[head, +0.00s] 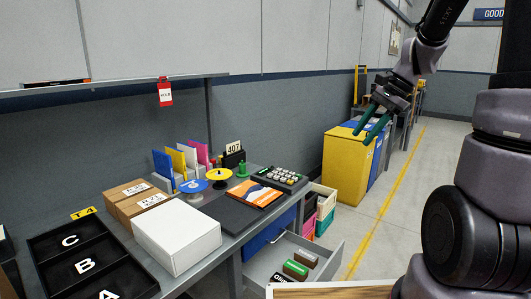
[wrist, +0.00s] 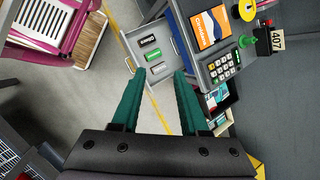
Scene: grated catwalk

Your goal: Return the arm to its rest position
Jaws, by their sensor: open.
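My gripper (head: 372,122) hangs in the air at the upper right of the head view, in front of the yellow and blue bins. Its two green fingers are apart with nothing between them. In the wrist view my gripper (wrist: 160,95) points down over the floor, next to an open drawer (wrist: 136,47). My arm rises from the right side of the head view and bends down to the gripper. The gripper touches nothing that I can see.
A desk holds a white box (head: 177,238), a black letter tray (head: 84,265), a calculator (head: 279,178) and an orange booklet (head: 254,193). Its drawer (head: 325,262) stands open with several items inside. A yellow bin (head: 347,165) stands behind. The floor aisle (head: 432,190) is clear.

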